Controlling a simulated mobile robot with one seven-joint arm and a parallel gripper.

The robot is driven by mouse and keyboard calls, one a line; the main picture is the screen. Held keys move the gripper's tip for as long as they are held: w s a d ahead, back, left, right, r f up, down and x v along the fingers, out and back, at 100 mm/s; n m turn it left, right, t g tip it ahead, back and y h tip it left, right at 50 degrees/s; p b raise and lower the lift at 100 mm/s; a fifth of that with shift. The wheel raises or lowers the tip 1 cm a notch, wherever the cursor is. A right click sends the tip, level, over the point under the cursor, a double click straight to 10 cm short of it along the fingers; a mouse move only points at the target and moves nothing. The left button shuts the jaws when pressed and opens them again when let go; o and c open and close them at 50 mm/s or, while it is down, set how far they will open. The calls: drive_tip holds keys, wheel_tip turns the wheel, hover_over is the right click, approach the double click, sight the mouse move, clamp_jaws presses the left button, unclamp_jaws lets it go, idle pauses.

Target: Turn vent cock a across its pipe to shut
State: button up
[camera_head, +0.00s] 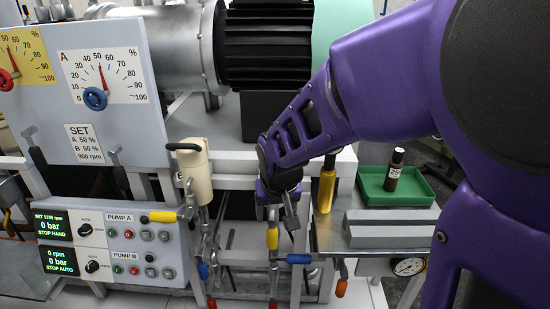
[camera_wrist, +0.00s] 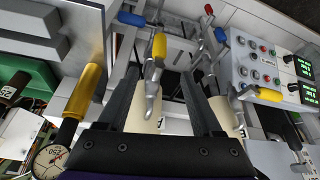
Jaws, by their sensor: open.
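A cock with a yellow lever (camera_head: 272,238) sits on the piping just below my gripper. Its lever hangs roughly in line with the vertical pipe. In the wrist view, this yellow lever (camera_wrist: 159,46) and its grey metal body show between and just beyond my fingers. A second yellow lever (camera_head: 162,216) lies level beside the pump panel; it also shows in the wrist view (camera_wrist: 268,94). I cannot read which cock is marked as vent cock a. My gripper (camera_head: 287,211) is open and empty; its two dark fingers reach forward in the wrist view (camera_wrist: 161,72).
Blue levers (camera_head: 299,259) and orange-red levers (camera_head: 341,288) stand close by on the piping. A yellow upright handle (camera_head: 326,190), a green tray (camera_head: 398,186) with a small bottle and a round gauge (camera_head: 408,266) are at right. The pump panel (camera_head: 112,241) is at left.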

sight(273, 232)
drive_tip(key=b+x, duration=0.3)
drive_tip(key=x, duration=1.1)
drive_tip(key=shift+d+f, duration=0.1)
drive_tip(key=shift+f, duration=0.25)
clamp_jaws()
idle(0.6)
